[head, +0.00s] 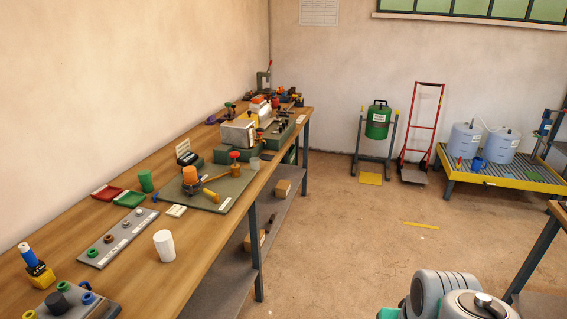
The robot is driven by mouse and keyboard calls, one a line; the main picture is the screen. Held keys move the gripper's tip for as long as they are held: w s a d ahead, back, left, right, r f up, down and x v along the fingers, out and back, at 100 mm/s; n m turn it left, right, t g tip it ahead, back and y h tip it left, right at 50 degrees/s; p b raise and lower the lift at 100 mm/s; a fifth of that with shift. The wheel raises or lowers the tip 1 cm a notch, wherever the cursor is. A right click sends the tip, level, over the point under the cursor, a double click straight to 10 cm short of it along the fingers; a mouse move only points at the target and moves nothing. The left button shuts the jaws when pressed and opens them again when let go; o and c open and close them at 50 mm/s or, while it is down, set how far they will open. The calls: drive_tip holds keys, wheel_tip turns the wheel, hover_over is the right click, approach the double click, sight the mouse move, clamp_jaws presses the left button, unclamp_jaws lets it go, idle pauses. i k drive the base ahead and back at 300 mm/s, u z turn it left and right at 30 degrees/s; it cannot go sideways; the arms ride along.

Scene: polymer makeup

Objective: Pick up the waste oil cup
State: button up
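No label in the head view lets me tell for sure which thing is the waste oil cup. A plain white cylinder (164,246), like a cup, stands upright near the front edge of the long wooden workbench (150,289). A green cylinder (146,181) stands farther back on the bench, beside a green tray (131,199) and a red tray (106,193). A small blue container (477,163) is on the yellow-edged drum pallet at the right. Grey and white parts of my arm show at the bottom right, but my gripper is not in view.
The bench holds a grey peg plate (119,239), a green mat (240,182) with fixtures, and a yellow block (41,276). A red hand truck (421,130) and blue drums (463,140) stand by the back wall.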

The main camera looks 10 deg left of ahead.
sight(255, 164)
drive_tip(key=u, duration=0.05)
drive_tip(key=i, duration=3.75)
drive_tip(key=u, duration=4.8)
